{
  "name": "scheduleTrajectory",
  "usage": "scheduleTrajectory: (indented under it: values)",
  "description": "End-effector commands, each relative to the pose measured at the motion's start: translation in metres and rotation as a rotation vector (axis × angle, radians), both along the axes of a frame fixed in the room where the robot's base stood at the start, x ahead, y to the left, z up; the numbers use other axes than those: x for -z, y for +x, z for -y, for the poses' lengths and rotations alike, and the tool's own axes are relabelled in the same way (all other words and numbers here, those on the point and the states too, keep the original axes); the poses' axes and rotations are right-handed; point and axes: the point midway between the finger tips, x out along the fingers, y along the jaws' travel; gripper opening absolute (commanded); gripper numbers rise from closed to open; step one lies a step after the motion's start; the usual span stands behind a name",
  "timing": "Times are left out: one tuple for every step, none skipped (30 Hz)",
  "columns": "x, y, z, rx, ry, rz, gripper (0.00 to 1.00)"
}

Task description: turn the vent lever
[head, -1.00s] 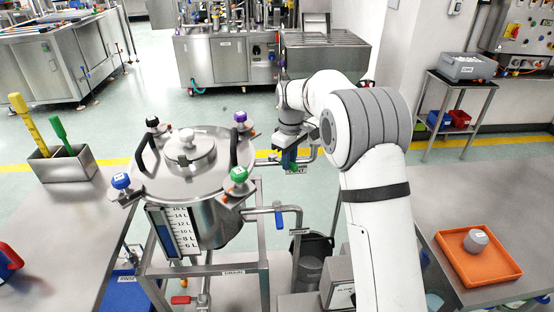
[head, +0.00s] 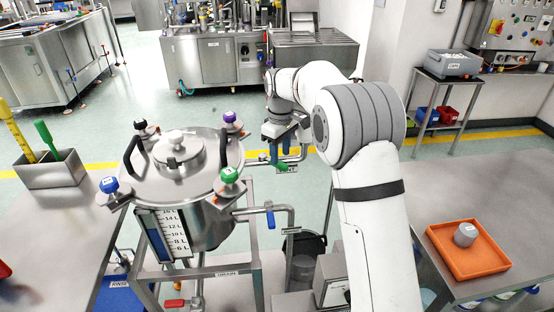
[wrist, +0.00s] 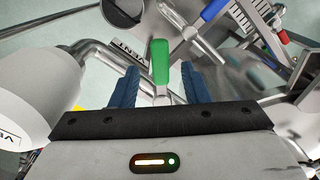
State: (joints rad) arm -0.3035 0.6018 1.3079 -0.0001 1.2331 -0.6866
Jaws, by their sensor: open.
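The green vent lever (wrist: 160,62) stands between my gripper's two blue fingers in the wrist view, with a gap visible on each side. Its pipe carries a VENT label (wrist: 126,53). My gripper (wrist: 159,70) is open around the lever. In the head view, my gripper (head: 283,152) points down at the vent pipe right of the steel tank (head: 200,232). Only a bit of green shows there, and the fingers partly hide the lever.
A second lever, blue (head: 270,218), sits on a lower pipe near the tank; a red handle (head: 175,303) is below. The tank lid has several coloured knobs and black handles. Side tables flank the area, the right one with an orange tray (head: 435,238).

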Motion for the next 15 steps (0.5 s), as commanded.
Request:
scheduleTrajectory:
  values:
    - [-0.01, 0.0, 0.0, 0.0, 0.001, 0.003, 0.42]
    - [-0.015, 0.0, 0.0, 0.0, 0.001, 0.003, 0.42]
    - [-0.022, -0.001, 0.0, 0.0, 0.0, 0.001, 0.42]
    - [-0.026, -0.001, 0.0, 0.0, 0.001, 0.002, 0.42]
    - [-0.031, -0.001, 0.0, 0.0, 0.0, 0.001, 0.42]
    - [-0.035, -0.001, 0.0, 0.0, 0.0, 0.001, 0.42]
    - [-0.038, -0.002, 0.0, 0.001, 0.0, 0.0, 0.42]
    - [-0.041, -0.002, 0.0, 0.001, -0.001, -0.001, 0.42]
    - [-0.043, -0.002, 0.0, 0.001, 0.0, -0.001, 0.42]
    - [-0.045, -0.002, 0.0, 0.001, 0.0, -0.001, 0.42]
    - [-0.046, -0.002, 0.0, 0.001, 0.0, -0.001, 0.42]
    - [-0.047, -0.002, 0.0, 0.001, 0.0, -0.001, 0.42]
    - [-0.047, -0.003, 0.001, 0.001, 0.0, -0.001, 0.42]
    - [-0.047, -0.003, 0.001, 0.001, -0.001, -0.002, 0.42]
    - [-0.047, -0.003, 0.001, 0.001, -0.001, -0.002, 0.42]
